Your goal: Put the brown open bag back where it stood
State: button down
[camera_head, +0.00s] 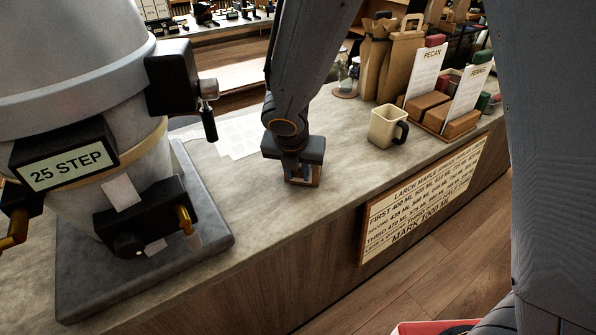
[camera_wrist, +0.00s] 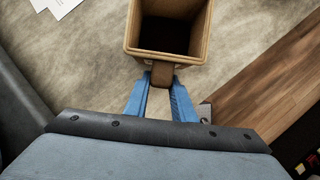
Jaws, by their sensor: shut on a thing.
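My gripper (camera_head: 303,172) is over the counter (camera_head: 330,200), left of the cream mug. In the wrist view, my gripper (camera_wrist: 160,100) is shut on the brown handle (camera_wrist: 161,73) of a tan, square, open-topped vessel (camera_wrist: 131,42). The vessel looks more like a mug than a bag; its inside is dark. In the head view only a little of the brown vessel (camera_head: 316,176) shows below my gripper. Whether it touches the counter is unclear. Two brown paper bags stand farther back: one with a ragged top (camera_head: 374,62) and one with a loop handle (camera_head: 403,58).
A cream mug (camera_head: 383,128) with a black handle stands to the right. Behind it are PECAN (camera_head: 426,72) and FENNEL-like (camera_head: 465,99) cards with brown blocks. A large dispenser (camera_head: 75,75) stands left on a dark base. White papers (camera_head: 238,136) lie behind my gripper. A sign (camera_head: 425,200) hangs on the counter front.

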jog(key=shift+f+b, duration=0.35)
jog(key=c, duration=1.4)
grip_release()
jog(key=p+v, duration=0.1)
jog(key=v, duration=0.6)
jog(key=shift+r, duration=0.4)
jog(key=shift+s, duration=0.15)
